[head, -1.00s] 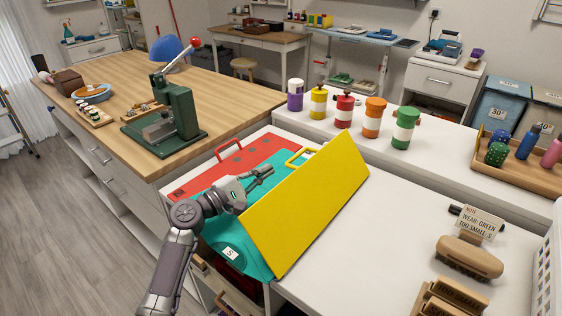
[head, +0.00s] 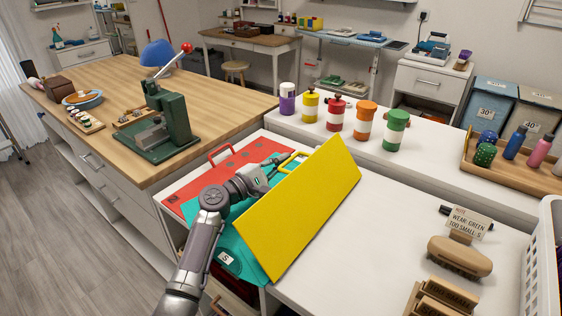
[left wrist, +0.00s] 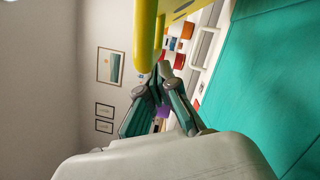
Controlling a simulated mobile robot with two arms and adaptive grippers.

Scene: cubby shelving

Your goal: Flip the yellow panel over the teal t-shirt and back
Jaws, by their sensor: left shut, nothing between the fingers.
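The yellow panel (head: 300,208) stands tilted over the teal t-shirt (head: 247,268), hinged side low, and hides part of it. Its yellow handle (head: 292,160) sticks out at the upper left edge; in the left wrist view the yellow handle (left wrist: 146,35) is just above the fingertips. The t-shirt lies flat and bears an "S" label; it also shows in the left wrist view (left wrist: 265,85). My left gripper (head: 275,167) is beside the handle on the panel's left side, its fingers (left wrist: 161,80) shut and empty. Whether it touches the handle I cannot tell. My right gripper is out of view.
A red panel (head: 235,165) with a handle lies flat at the left. A green press (head: 165,120) stands on the wooden bench. Several coloured canisters (head: 336,112) line the back ledge. White counter right of the panel is clear.

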